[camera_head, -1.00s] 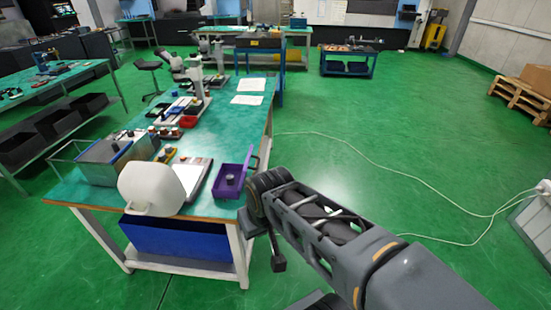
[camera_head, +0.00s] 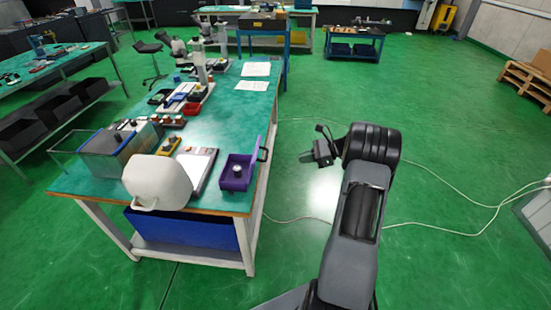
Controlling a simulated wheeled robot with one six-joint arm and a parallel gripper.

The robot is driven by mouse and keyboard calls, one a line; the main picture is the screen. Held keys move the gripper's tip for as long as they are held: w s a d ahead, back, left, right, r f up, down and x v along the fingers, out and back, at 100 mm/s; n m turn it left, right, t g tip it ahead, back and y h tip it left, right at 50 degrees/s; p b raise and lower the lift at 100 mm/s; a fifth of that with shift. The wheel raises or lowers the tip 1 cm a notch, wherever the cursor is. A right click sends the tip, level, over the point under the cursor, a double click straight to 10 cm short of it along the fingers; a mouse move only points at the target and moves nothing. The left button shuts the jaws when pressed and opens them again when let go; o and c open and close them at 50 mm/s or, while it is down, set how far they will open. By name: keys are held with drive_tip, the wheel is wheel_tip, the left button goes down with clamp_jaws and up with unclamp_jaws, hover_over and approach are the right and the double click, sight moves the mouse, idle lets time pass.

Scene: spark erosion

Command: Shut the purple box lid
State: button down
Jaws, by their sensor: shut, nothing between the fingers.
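The inside of the box shows from above. My gripper (camera_head: 306,158) is over the floor to the right of the lid, clear of the table edge and apart from the lid. It points left toward the lid, and it is shut and empty.
A clear-walled tank (camera_head: 112,153) stands at the table's left. Green floor is open right of the table, with pale cables (camera_head: 420,225) across it.

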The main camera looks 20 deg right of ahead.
sight(260, 160)
drive_tip(key=w+a+f+m+t+p, duration=0.1)
drive_tip(key=w+a+f+p, duration=0.2)
drive_tip(key=w+a, duration=0.3)
drive_tip(key=shift+w+a+m, duration=0.3)
drive_tip(key=shift+w+a, duration=0.1)
drive_tip(key=shift+a, duration=0.95)
drive_tip(key=shift+r, duration=0.1)
